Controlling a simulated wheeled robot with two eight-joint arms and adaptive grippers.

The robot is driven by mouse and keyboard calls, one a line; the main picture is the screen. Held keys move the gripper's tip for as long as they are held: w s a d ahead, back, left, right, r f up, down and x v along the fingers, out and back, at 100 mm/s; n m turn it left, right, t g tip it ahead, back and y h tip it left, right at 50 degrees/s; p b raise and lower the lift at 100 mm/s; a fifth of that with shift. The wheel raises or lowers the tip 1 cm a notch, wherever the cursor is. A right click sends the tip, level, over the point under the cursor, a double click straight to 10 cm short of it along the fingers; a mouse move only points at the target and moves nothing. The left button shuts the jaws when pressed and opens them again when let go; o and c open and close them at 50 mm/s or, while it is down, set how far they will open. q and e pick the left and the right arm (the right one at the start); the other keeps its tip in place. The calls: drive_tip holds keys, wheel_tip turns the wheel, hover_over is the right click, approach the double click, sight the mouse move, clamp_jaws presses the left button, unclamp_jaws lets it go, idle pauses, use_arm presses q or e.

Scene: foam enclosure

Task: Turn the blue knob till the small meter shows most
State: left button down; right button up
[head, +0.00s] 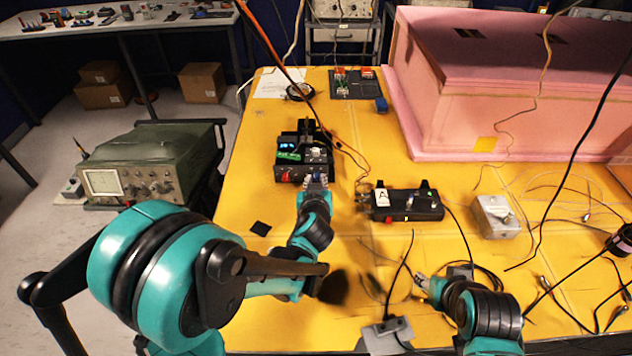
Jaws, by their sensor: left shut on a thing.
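A small black instrument box (291,172) stands on the yellow bench top, with a small blue-lit display (287,146), a green strip and a red part on its front left. My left gripper (316,180) is at the box's front right, shut on what looks like the blue knob. The fingers hide most of the knob. I cannot read a value on the display from here. My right gripper (424,284) is low over the bench, away from the box. Its fingers are too small to tell open from shut.
A black box with a green light (405,204) and a grey metal box (495,217) stand to the right among loose cables. A pink foam enclosure (500,140) fills the back right. A green oscilloscope (150,165) stands at left, off the bench.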

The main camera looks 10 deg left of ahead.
use_arm(q)
drive_tip(key=c, duration=1.4)
unclamp_jaws()
drive_tip(key=shift+o, duration=0.2)
drive_tip(key=v, duration=1.2)
drive_tip(key=shift+a, duration=0.1)
drive_tip(key=s+a+g, duration=0.1)
drive_tip(key=s+a, duration=0.1)
drive_tip(key=s+a+f+g, duration=0.1)
drive_tip(key=s+a, duration=0.1)
drive_tip(key=s+a+f+g, duration=0.1)
drive_tip(key=s+a+g, duration=0.1)
drive_tip(key=a, duration=0.1)
drive_tip(key=shift+a+m, duration=0.15)
drive_tip(key=shift+m, duration=0.15)
drive_tip(key=s, duration=0.2)
drive_tip(key=s+m+g+h, duration=0.1)
drive_tip(key=s, duration=0.2)
drive_tip(key=s+m+g+h, duration=0.1)
drive_tip(key=s, duration=0.1)
drive_tip(key=shift+s+a+f, duration=0.1)
drive_tip(key=shift+s+f, duration=0.15)
drive_tip(key=shift+s, duration=0.2)
